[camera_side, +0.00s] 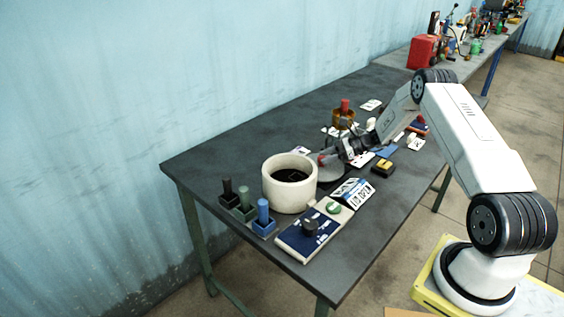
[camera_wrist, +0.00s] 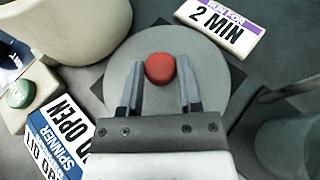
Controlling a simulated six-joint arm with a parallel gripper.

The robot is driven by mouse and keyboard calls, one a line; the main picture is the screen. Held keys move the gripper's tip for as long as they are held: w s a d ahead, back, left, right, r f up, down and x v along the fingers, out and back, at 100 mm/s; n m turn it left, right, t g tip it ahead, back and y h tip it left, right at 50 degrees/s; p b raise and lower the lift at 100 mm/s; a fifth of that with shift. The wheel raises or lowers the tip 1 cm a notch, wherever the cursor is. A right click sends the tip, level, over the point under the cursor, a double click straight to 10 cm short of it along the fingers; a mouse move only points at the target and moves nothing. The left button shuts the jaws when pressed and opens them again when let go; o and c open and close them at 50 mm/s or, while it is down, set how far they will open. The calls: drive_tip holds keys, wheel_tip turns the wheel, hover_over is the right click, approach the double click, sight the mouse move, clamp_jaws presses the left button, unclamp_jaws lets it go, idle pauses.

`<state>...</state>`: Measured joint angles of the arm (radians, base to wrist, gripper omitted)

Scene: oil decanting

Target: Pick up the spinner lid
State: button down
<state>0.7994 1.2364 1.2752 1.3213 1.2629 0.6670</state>
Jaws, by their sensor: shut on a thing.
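The spinner lid (camera_wrist: 214,72) is a flat grey disc with a round red knob (camera_wrist: 160,67) at its middle. In the side view the lid (camera_side: 329,176) is beside the white pot, at or close to the table top; any small gap under it cannot be told. My gripper (camera_wrist: 160,82) has one finger on each side of the red knob and is shut on it. In the side view my gripper (camera_side: 334,156) reaches the knob from the right. The white spinner pot (camera_side: 290,190) is open at the top with a dark inside.
A "RUN FOR 2 MIN" sign (camera_wrist: 222,24) is beyond the lid. Several coloured holders, including a blue one (camera_side: 263,216), stand left. An amber vessel (camera_side: 344,119) is behind.

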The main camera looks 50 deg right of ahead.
sight(326, 166)
wheel_tip(326, 166, up, 18)
drive_tip(key=shift+f, duration=0.15)
idle(0.6)
idle(0.5)
